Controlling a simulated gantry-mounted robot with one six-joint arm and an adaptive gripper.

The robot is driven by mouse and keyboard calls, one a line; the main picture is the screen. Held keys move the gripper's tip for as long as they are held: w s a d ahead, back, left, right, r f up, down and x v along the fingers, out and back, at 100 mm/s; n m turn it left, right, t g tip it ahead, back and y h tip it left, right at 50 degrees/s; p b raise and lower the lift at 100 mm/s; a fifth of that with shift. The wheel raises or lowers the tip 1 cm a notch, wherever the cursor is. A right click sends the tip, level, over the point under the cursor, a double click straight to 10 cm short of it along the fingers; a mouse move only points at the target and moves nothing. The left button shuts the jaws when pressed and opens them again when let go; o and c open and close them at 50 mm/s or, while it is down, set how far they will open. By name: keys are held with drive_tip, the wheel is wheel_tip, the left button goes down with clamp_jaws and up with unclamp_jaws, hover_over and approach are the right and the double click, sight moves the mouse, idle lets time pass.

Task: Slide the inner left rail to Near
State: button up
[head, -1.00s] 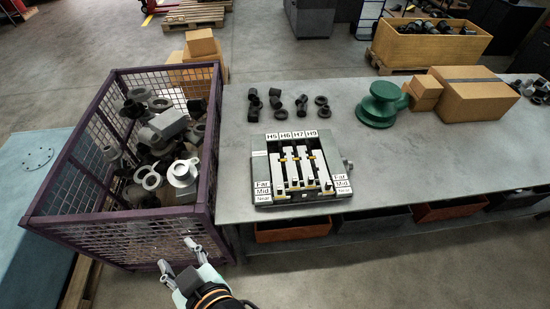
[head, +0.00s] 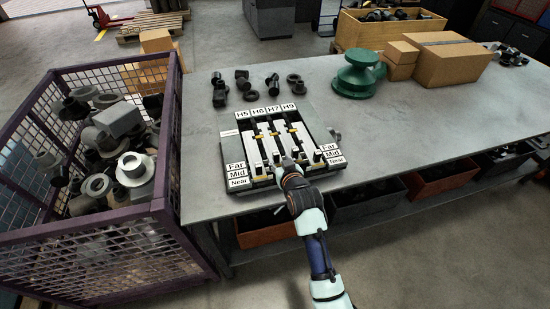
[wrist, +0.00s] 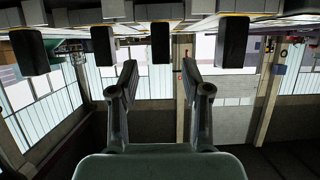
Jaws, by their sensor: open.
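The rail unit (head: 228,147) lies on the grey bench, with labels H5, H6, H7 and H9 along its back and Far, Mid and Near on both sides. The inner left rail (head: 278,141) is the pale bar below H6; its front end is partly hidden by my gripper (head: 287,163). In the wrist view, my gripper (wrist: 157,82) is open and empty. One inner black knob (wrist: 160,43) stands in line with the gap between the fingers, apparently just beyond their tips. Another inner knob (wrist: 103,46) is beside it, outside the gap.
The outer knobs (wrist: 31,52) and (wrist: 232,42) flank the inner ones. A purple mesh crate (head: 170,150) of metal parts stands left of the bench. Loose dark fittings (head: 243,82) and a green flanged part (head: 358,75) lie behind the unit.

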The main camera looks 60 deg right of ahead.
sight(277, 156)
drive_tip(key=b+x, duration=0.1)
drive_tip(key=x, duration=0.4)
drive_tip(key=shift+w+d+f, duration=0.15)
drive_tip(key=shift+w, duration=0.05)
clamp_jaws()
